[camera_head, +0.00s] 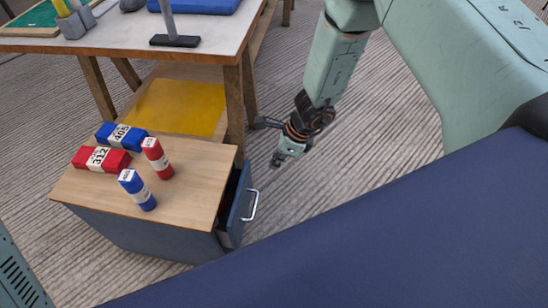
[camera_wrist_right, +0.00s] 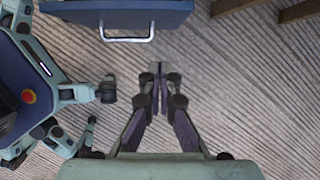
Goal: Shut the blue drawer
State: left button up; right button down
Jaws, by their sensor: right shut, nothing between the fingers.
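The blue drawer (camera_head: 238,207) is part of a low cabinet with a wooden top (camera_head: 180,182). It stands partly open on the cabinet's right side, with a dark gap behind its front. Its silver handle (camera_head: 252,205) faces right. In the right wrist view the drawer front (camera_wrist_right: 120,10) and the handle (camera_wrist_right: 127,33) show at the top. My right gripper (camera_head: 277,163) is shut and empty, apart from the drawer, above and to the right of the handle in the head view. In the wrist view its fingertips (camera_wrist_right: 160,68) lie below the handle. My left gripper is not in view in the head view.
Red and blue labelled blocks (camera_head: 120,137) stand and lie on the cabinet top. A workbench (camera_head: 215,45) with wooden legs and a yellow lower panel (camera_head: 180,108) stands behind. Carpeted floor (camera_head: 365,130) is free right of the drawer.

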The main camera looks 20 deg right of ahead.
aim_at(243, 171)
jog(key=w+a+f+b, duration=0.3)
jog(key=a+f, duration=0.2)
jog(key=shift+w+f, duration=0.25)
jog(key=shift+w, duration=0.05)
jog(key=shift+a, duration=0.15)
jog(key=shift+w+a+p, duration=0.3)
jog(key=shift+w+a, duration=0.5)
jog(key=shift+a, duration=0.35)
